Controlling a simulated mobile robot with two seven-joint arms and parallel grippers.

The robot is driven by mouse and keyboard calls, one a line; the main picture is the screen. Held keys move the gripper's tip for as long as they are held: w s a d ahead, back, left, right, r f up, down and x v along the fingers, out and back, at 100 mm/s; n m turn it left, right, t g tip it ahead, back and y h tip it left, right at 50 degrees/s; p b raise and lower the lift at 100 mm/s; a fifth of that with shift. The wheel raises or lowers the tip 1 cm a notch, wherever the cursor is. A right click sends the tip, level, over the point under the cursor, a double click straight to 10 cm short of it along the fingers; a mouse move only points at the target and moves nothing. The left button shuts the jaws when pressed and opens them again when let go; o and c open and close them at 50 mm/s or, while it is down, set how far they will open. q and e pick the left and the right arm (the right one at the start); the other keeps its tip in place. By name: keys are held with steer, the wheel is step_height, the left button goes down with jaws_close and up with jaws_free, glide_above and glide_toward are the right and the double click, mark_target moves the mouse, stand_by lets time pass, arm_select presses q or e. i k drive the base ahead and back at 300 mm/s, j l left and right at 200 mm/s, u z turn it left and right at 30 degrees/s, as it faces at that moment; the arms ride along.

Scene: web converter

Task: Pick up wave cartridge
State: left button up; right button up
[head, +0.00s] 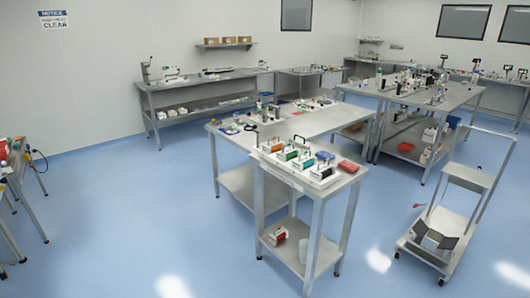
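Several block-like cartridges with dark handles stand in a row on a white holder on the near steel table (335,195). A blue piece (325,156) and a red piece (349,166) lie behind and to the right of the row. The labels are too small to read, so I cannot tell which is the wave cartridge. Neither of my grippers is in view.
A longer steel table (315,122) with small items adjoins behind. A wheeled cart (440,235) stands at the right. A bench (190,85) lines the back wall, and another cluttered table is at the left edge. The blue floor (120,210) is clear at front left.

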mark_target(300, 165)
steer(key=i+j+z, duration=0.3)
steer(key=i+j, duration=0.85)
